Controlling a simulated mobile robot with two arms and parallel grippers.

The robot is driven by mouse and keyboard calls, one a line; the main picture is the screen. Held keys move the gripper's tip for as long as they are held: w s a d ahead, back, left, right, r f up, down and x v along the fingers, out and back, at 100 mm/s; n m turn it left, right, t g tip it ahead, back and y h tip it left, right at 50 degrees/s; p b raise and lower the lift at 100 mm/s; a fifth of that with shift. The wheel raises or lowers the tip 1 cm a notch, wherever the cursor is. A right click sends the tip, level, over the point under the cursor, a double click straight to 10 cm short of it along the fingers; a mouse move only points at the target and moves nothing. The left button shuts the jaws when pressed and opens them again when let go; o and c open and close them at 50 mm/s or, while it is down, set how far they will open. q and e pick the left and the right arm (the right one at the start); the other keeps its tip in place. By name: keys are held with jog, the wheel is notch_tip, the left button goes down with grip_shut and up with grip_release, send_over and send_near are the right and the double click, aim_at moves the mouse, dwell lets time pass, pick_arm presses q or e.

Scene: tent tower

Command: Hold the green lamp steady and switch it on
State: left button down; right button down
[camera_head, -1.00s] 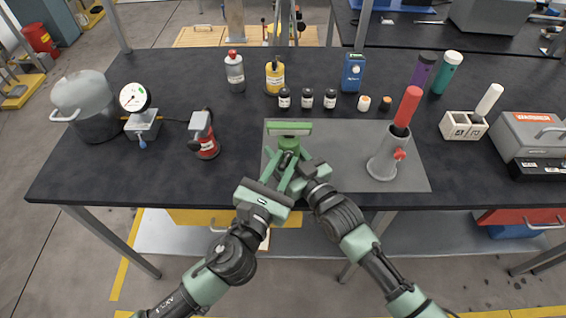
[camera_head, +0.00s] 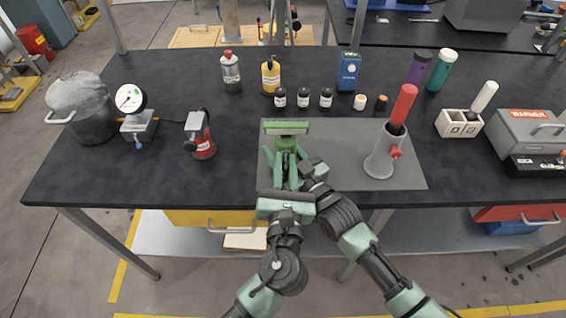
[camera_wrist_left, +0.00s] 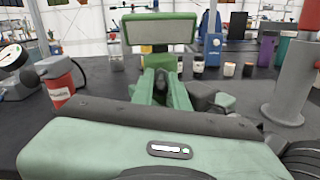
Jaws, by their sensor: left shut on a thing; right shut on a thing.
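The green lamp (camera_head: 287,128) stands upright near the left end of the grey mat (camera_head: 340,173), its wide flat head on top of a short green body. In the left wrist view the lamp's head (camera_wrist_left: 160,29) is straight ahead, and its face looks pale and unlit. My left gripper (camera_head: 286,160) comes from the front and is shut on the lamp's body. My right gripper (camera_head: 298,160) comes from the right and is shut on the lamp low down, close beside the left fingers. The fingers hide the lamp's lower part, and I cannot make out the switch.
A grey holder (camera_head: 380,160) with a red-handled tool (camera_head: 404,105) stands on the mat to the right. Several small jars (camera_head: 303,97) stand behind the lamp. A red can (camera_head: 203,140) stands to the left.

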pick_arm(q)
jog(key=c, duration=1.7)
grip_release()
jog(key=shift+d, duration=0.1)
jog(key=shift+c, duration=0.2)
jog(key=shift+f, duration=0.1)
jog(key=m+h, duration=0.2)
jog(key=a+m+g+h, duration=0.1)
jog(key=h, duration=0.2)
jog(key=shift+w+a+m, duration=0.1)
jog(key=shift+a+m, duration=0.05)
jog(key=shift+m, duration=0.25)
jog(key=shift+s+a+m+h, duration=0.2)
jog(key=shift+m+h, duration=0.1)
jog(key=shift+h, duration=0.5)
jog(key=v, duration=1.2)
jog(key=d+f+n+g, duration=0.1)
jog(key=n, duration=0.5)
jog(key=d+n+g+h, duration=0.1)
jog(key=n, duration=0.6)
jog(key=s+d+f+n+g, duration=0.1)
jog(key=n, duration=0.6)
jog(key=shift+s+d+f, duration=0.1)
jog(key=shift+d+f, duration=0.15)
jog(key=shift+f, duration=0.05)
